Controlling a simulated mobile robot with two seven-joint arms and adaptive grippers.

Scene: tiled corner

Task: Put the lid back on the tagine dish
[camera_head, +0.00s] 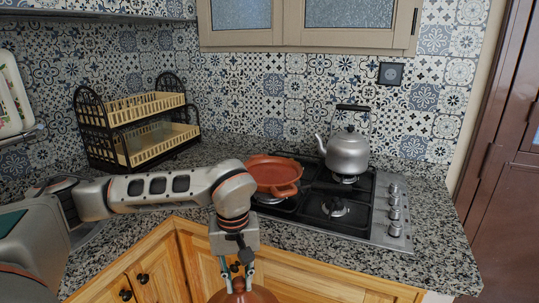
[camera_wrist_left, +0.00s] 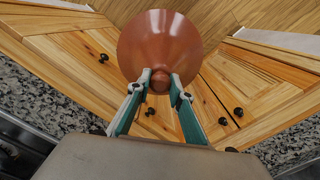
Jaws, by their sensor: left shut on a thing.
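The terracotta tagine dish (camera_head: 274,173) sits open on the gas stove, at its back left. The cone-shaped tagine lid (camera_head: 243,295) is at the bottom edge of the head view, mostly cut off there. My left gripper (camera_head: 238,281) is shut on the lid's knob and points down, holding the lid in front of the counter, by the wooden cabinets. In the left wrist view the lid (camera_wrist_left: 158,45) hangs from the gripper (camera_wrist_left: 160,82), its cone widening away from the fingers, with floor and cabinet doors behind it. My right gripper is not in view.
A steel kettle (camera_head: 347,154) stands on the stove's back right burner. The front burner (camera_head: 335,207) is bare. A two-tier dish rack (camera_head: 137,128) stands at the back left of the granite counter (camera_head: 440,250). The counter right of the stove is clear.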

